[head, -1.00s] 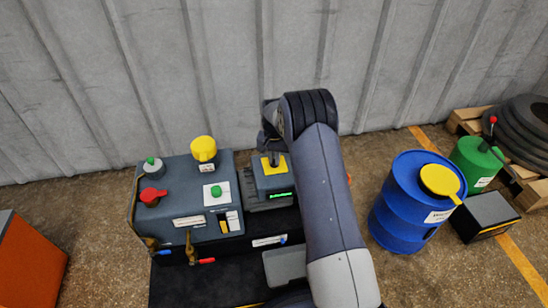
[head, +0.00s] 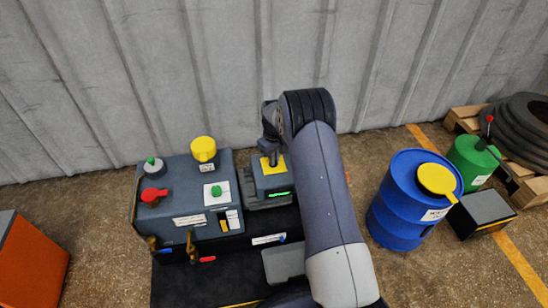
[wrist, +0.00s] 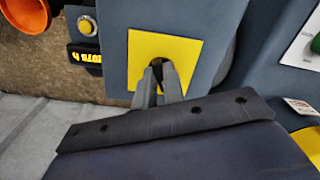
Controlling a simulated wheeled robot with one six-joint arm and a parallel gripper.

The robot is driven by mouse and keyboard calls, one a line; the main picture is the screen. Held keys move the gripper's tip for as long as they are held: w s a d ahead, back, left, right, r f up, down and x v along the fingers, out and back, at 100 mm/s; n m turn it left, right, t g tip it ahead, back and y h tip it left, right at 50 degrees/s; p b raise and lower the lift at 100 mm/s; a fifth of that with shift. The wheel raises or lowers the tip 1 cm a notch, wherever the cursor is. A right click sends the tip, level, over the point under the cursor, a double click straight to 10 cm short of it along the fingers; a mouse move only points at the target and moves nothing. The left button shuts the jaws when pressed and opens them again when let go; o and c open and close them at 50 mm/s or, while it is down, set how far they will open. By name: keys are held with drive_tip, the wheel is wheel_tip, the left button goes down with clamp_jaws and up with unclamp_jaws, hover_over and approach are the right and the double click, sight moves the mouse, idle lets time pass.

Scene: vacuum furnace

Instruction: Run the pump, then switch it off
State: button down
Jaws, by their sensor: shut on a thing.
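The pump unit is a grey-blue box (head: 268,182) with a yellow plate (head: 280,171) on top and a lit green display (head: 280,194) on its front. My gripper (head: 271,158) points down at the yellow plate. In the wrist view, my gripper (wrist: 157,72) is shut on a small dark switch lever (wrist: 156,63) in the middle of the yellow plate (wrist: 180,48). The fingers hide most of the lever, so its exact setting cannot be told. A round button (wrist: 85,26) and yellow characters on a dark display (wrist: 83,54) show beside the plate.
A larger grey cabinet (head: 180,215) stands left of the pump unit, with a red knob (head: 152,195), a yellow cap (head: 203,148) and a green button (head: 216,190). A blue drum (head: 395,215) stands right of my arm. The corrugated wall (head: 230,70) is close behind.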

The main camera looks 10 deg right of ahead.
drive_tip(key=shift+n, duration=0.5)
drive_tip(key=c, duration=1.5)
unclamp_jaws()
wheel_tip(320, 180, up, 11)
drive_tip(key=p, duration=0.2)
drive_tip(key=shift+f, duration=0.1)
wheel_tip(320, 180, down, 11)
drive_tip(key=shift+r+b, duration=0.1)
drive_tip(key=shift+b, duration=0.9)
